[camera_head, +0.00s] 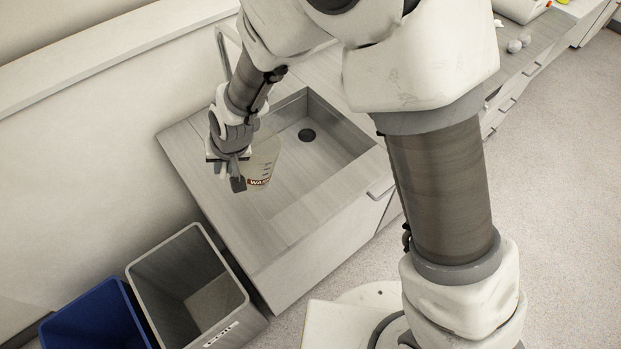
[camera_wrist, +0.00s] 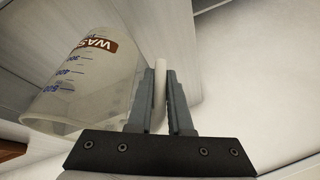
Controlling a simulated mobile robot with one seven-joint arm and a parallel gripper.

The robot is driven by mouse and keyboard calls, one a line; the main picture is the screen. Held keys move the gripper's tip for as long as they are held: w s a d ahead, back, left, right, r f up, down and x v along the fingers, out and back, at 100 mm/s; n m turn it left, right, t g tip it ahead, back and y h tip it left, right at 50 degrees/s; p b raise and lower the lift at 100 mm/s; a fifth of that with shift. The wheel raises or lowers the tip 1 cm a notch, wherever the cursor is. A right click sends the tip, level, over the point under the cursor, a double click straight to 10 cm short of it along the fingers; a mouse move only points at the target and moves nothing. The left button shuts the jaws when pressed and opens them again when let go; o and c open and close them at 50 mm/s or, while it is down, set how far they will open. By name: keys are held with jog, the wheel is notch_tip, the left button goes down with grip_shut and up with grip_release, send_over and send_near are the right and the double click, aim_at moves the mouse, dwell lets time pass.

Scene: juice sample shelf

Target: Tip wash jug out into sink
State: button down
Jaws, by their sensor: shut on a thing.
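The wash jug (camera_head: 265,158) is a clear measuring jug with dark scale marks and a red-brown label near its base. It is over the left part of the sink (camera_head: 322,158), and it looks roughly upright. My gripper (camera_head: 238,184) is at its left side. In the wrist view the jug (camera_wrist: 82,85) fills the left side, and my gripper (camera_wrist: 160,75) is shut on its pale handle. The jug's far side is hidden, and I cannot tell how much liquid is in it. The sink's dark drain (camera_head: 307,135) shows to the right of the jug.
A grey bin (camera_head: 228,300) with a label and a blue bin (camera_head: 95,318) stand on the floor left of the sink cabinet. A tap (camera_head: 223,55) rises behind the sink, close to my forearm. A wall is on the left. More counter (camera_head: 540,45) runs off at upper right.

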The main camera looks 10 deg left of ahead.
jog(key=shift+s+a+f+t+h+p, duration=0.4)
jog(key=shift+a+t+h+p, duration=0.1)
jog(key=shift+a+h, duration=0.1)
jog(key=shift+s+a+f+n+t+h+p, duration=0.1)
jog(key=shift+n+t+h+p, duration=0.2)
jog(key=shift+h+p, duration=0.15)
jog(key=shift+s+a+f+h, duration=0.1)
jog(key=shift+f+h, duration=0.15)
jog(key=shift+p, duration=0.3)
jog(key=shift+t, duration=0.3)
dwell(0.5)
